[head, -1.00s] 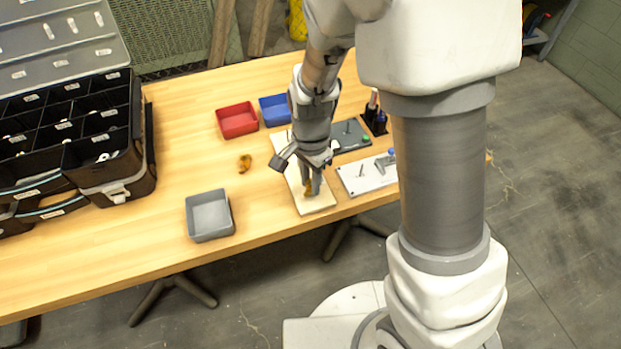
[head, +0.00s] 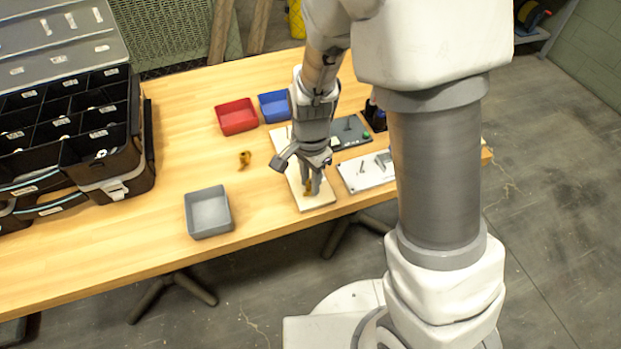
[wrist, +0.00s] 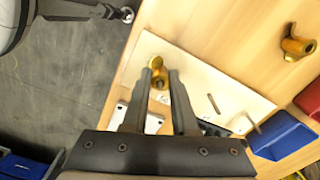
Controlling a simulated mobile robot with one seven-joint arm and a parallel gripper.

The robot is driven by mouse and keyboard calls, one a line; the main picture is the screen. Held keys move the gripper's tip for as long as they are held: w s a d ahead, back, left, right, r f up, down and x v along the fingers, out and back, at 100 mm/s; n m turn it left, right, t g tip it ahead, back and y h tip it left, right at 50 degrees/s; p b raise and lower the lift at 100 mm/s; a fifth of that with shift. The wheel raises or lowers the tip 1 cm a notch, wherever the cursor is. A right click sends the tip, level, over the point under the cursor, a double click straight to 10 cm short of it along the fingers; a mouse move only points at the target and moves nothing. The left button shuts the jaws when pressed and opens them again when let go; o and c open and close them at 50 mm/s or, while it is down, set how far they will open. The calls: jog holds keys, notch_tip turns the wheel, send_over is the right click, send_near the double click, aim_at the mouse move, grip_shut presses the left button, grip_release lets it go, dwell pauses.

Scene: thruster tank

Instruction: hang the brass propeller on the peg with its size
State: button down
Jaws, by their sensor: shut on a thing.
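My gripper (head: 311,190) is low over the front end of a cream board (head: 322,205) on the table. In the wrist view my gripper (wrist: 165,76) points at the same board (wrist: 200,72). Its two fingers are shut on a brass propeller (wrist: 158,73), which shows between and just beyond the fingertips. The fingers partly hide it, and I cannot tell whether it is around a peg. A bare peg (wrist: 213,104) and a longer peg (wrist: 252,122) stand farther along the board. Size marks are not readable.
Another brass-coloured piece (head: 244,159) lies loose on the table, left of the board. A grey tray (head: 209,213), red tray (head: 237,118) and blue tray (head: 274,107) stand nearby. A white plate (head: 366,172) and dark plate (head: 351,133) lie right of the board.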

jog(key=c, duration=0.6)
grip_release()
notch_tip(320, 180, up, 22)
jog(key=p, duration=0.8)
jog(key=shift+f, duration=0.25)
